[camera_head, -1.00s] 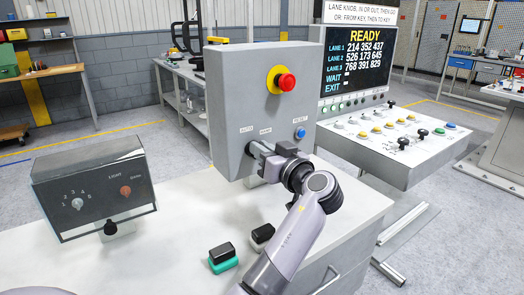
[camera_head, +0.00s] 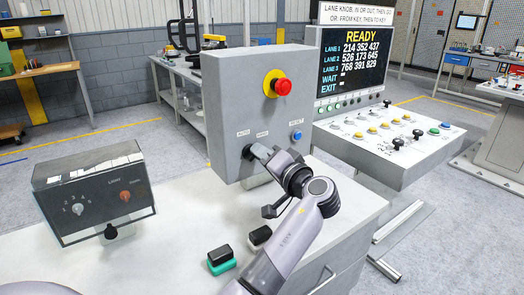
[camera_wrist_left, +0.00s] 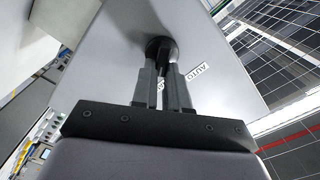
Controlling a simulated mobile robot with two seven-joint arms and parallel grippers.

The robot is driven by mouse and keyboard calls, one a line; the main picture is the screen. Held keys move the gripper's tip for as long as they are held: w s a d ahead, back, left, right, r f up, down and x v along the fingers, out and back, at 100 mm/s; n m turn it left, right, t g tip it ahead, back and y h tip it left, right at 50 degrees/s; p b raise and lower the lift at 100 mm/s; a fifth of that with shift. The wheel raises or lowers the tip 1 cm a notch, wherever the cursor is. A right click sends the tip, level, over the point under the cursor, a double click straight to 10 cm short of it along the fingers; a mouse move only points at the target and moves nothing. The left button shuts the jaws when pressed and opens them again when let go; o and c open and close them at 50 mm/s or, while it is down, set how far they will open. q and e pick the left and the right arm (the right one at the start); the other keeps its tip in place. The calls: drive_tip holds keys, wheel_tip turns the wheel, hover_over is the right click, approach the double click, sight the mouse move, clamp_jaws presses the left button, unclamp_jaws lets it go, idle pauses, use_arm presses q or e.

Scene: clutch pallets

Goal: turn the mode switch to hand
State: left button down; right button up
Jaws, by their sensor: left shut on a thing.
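The mode switch is a black knob (camera_wrist_left: 160,45) on the front of the grey control box (camera_head: 222,110), below the AUTO label (camera_head: 243,133) and the HAND label (camera_head: 262,134). My left gripper (camera_head: 256,151) reaches it from the front right, and its fingers hide most of the knob in the head view. In the left wrist view, the fingers (camera_wrist_left: 162,72) are closed around the knob, with the AUTO label (camera_wrist_left: 198,72) tilted beside them. The knob's pointing direction is hidden. My right gripper is in neither view.
The box also carries a red emergency button (camera_head: 283,87) and a blue reset button (camera_head: 296,135). A dark box with knobs (camera_head: 93,200) stands at left. Black-and-green (camera_head: 221,260) and black-and-white (camera_head: 259,237) blocks lie on the white bench near my arm. A sloped console (camera_head: 390,150) is at right.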

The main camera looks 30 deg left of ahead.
use_arm(q)
drive_tip(key=shift+m, duration=0.5)
drive_tip(key=c, duration=1.1)
unclamp_jaws()
drive_tip(key=shift+w, duration=0.1)
drive_tip(key=shift+c, duration=0.2)
drive_tip(key=shift+d+f, duration=0.1)
